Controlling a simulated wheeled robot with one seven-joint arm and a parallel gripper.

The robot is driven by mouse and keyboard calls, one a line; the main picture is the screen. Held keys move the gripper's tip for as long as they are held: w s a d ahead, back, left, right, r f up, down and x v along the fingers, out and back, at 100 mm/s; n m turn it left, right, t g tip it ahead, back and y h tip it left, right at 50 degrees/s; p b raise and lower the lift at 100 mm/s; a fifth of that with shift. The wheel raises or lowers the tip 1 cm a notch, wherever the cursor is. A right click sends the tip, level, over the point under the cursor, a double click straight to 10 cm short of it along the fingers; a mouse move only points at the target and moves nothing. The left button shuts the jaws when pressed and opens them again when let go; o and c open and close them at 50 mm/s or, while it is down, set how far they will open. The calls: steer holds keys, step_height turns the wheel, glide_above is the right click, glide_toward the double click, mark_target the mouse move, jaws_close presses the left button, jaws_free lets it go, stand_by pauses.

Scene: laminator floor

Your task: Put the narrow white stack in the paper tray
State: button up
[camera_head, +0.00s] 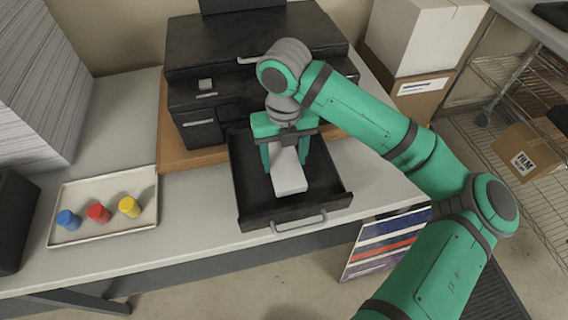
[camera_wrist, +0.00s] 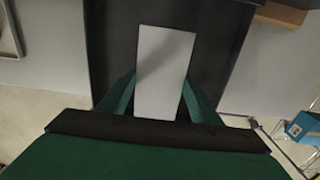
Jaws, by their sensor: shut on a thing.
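The narrow white stack (camera_head: 289,177) is a slim white block, held by my gripper (camera_head: 284,150) over or in the open paper tray. The paper tray (camera_head: 341,199) is a black drawer with a metal handle, pulled out from the dark machine. In the wrist view, the white stack (camera_wrist: 165,72) sits between the two green fingers of my gripper (camera_wrist: 158,100), with the dark tray floor (camera_wrist: 112,40) beneath it. I cannot tell whether the stack touches the tray floor. My gripper hides the stack's rear end in the head view.
The dark machine (camera_head: 215,50) stands behind the drawer on a wooden board. A shallow tray (camera_head: 85,228) with blue, red and yellow cylinders lies to the left. Tall paper stacks (camera_head: 40,85) stand at far left. A striped panel (camera_head: 385,243) stands below the table's right edge.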

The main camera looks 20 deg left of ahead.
mark_target(284, 162)
steer(key=shift+f, duration=1.65)
steer(key=shift+f, duration=0.1)
steer(key=o, duration=1.2)
steer(key=shift+o, duration=0.2)
step_height(284, 162, up, 12)
